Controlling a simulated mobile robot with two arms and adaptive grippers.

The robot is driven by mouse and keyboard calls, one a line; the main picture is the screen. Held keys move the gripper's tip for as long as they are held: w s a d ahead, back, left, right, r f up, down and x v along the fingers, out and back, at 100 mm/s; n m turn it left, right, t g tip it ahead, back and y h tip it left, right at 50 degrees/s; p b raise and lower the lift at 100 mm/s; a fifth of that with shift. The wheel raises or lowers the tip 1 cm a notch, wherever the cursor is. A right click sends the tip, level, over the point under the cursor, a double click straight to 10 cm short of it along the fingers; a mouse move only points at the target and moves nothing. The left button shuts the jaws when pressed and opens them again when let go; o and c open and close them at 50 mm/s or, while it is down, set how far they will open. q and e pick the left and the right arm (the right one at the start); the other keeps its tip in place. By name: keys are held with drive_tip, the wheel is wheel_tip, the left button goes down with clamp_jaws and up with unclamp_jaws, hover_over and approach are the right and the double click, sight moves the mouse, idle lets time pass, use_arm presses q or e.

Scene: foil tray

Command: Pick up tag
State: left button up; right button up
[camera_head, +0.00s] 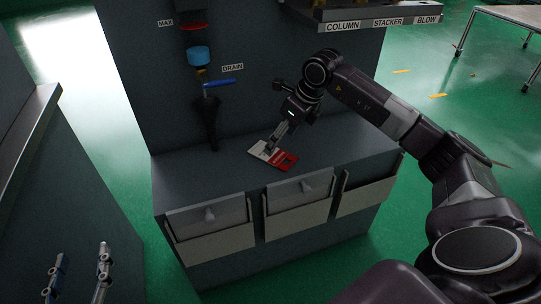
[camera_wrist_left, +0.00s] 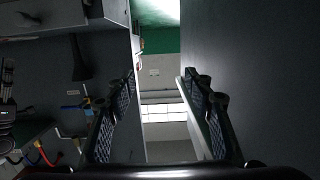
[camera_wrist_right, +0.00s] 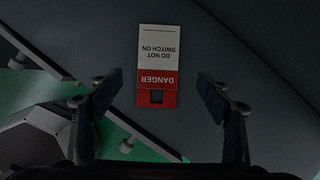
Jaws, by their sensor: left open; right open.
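The tag (camera_head: 285,160) is a flat red and white card lying on the grey ledge of the console. In the right wrist view the tag (camera_wrist_right: 157,55) reads "DANGER DO NOT SWITCH ON" and has a dark square in its red end. My right gripper (camera_head: 272,143) is over the tag, pointing down, and covers part of its white end. In the right wrist view my open right gripper (camera_wrist_right: 160,84) has a finger to each side of the tag, with nothing held. My left gripper (camera_head: 80,272) is open and empty at the lower left; its fingers also show in the left wrist view (camera_wrist_left: 163,95).
The console ledge (camera_head: 345,160) is mostly clear. A black funnel (camera_head: 206,125) under a blue drain valve (camera_head: 218,83) stands left of the tag. A dark cabinet (camera_head: 60,190) is at the left, with green floor between.

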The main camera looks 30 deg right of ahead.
sight(275, 156)
drive_tip(key=b+x, duration=0.1)
drive_tip(key=x, duration=0.4)
drive_tip(key=shift+s+a+b, duration=0.1)
drive_tip(key=shift+b, duration=0.3)
drive_tip(key=shift+f, duration=0.15)
drive_tip(key=c, duration=1.1)
use_arm(q)
wheel_tip(275, 156, up, 10)
drive_tip(key=d+t+h, duration=0.1)
drive_tip(key=t, duration=0.4)
drive_tip(key=shift+s+f+h, duration=0.15)
drive_tip(key=shift+f+h, duration=0.05)
drive_tip(key=shift+h, duration=0.1)
use_arm(e)
drive_tip(key=shift+c, duration=0.2)
use_arm(q)
drive_tip(key=shift+d, duration=0.1)
